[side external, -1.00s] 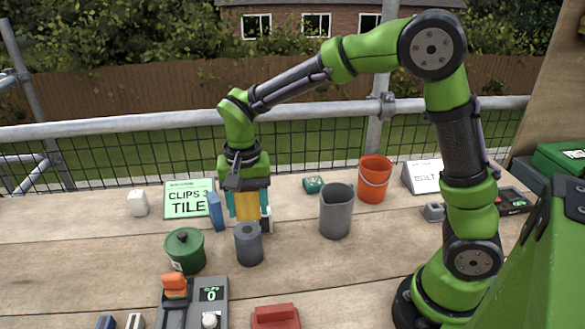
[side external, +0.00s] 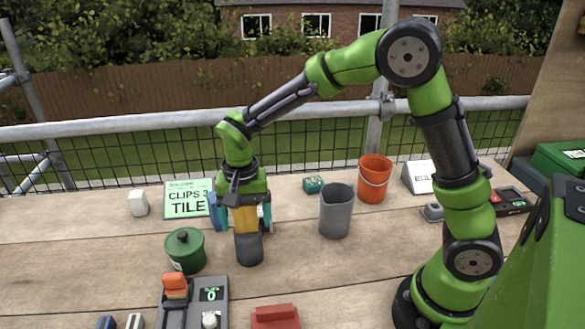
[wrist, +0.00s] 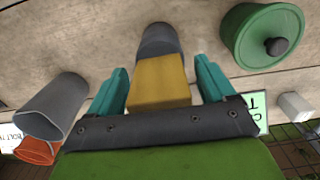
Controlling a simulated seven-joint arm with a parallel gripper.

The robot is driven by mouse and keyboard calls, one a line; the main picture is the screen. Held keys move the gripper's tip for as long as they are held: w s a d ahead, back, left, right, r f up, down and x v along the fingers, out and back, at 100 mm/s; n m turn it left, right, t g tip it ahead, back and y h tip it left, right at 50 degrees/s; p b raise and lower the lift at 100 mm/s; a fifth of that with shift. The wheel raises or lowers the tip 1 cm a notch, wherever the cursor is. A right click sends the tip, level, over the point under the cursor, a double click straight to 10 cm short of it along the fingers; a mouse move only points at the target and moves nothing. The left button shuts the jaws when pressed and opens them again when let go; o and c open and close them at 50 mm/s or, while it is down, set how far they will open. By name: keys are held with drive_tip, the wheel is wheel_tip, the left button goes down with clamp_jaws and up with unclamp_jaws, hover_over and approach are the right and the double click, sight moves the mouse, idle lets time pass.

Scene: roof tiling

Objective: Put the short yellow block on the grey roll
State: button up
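The short yellow block (side external: 245,219) stands upright on top of the grey roll (side external: 249,251), which stands on end on the table. In the wrist view the yellow block (wrist: 159,82) covers part of the end of the grey roll (wrist: 158,40). My gripper (side external: 247,222) points down around the block. In the wrist view its teal fingers (wrist: 160,72) are spread, with a visible gap on each side of the block, so it is open. The upper end of the block is hidden under my gripper.
A green lidded pot (side external: 186,251) stands close to the left of the roll. A grey cup (side external: 336,210) and an orange bucket (side external: 374,180) stand to the right. A red object (side external: 275,317) lies in front.

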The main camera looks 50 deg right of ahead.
wheel_tip(320, 180, up, 11)
drive_tip(key=shift+r, duration=0.1)
drive_tip(key=shift+s+d+r, duration=0.1)
drive_tip(key=shift+s+r, duration=0.05)
drive_tip(key=shift+r, duration=0.5)
drive_tip(key=s+d+r+n+t+y, duration=0.1)
drive_tip(key=s+d+n+t, duration=0.1)
drive_tip(key=s, duration=0.6)
drive_tip(key=s+d+r+n+t+y, duration=0.1)
drive_tip(key=s+d+n+t, duration=0.2)
drive_tip(key=s+t, duration=0.2)
drive_tip(key=s, duration=0.3)
drive_tip(key=shift+s+d, duration=0.2)
drive_tip(key=shift+d, duration=0.15)
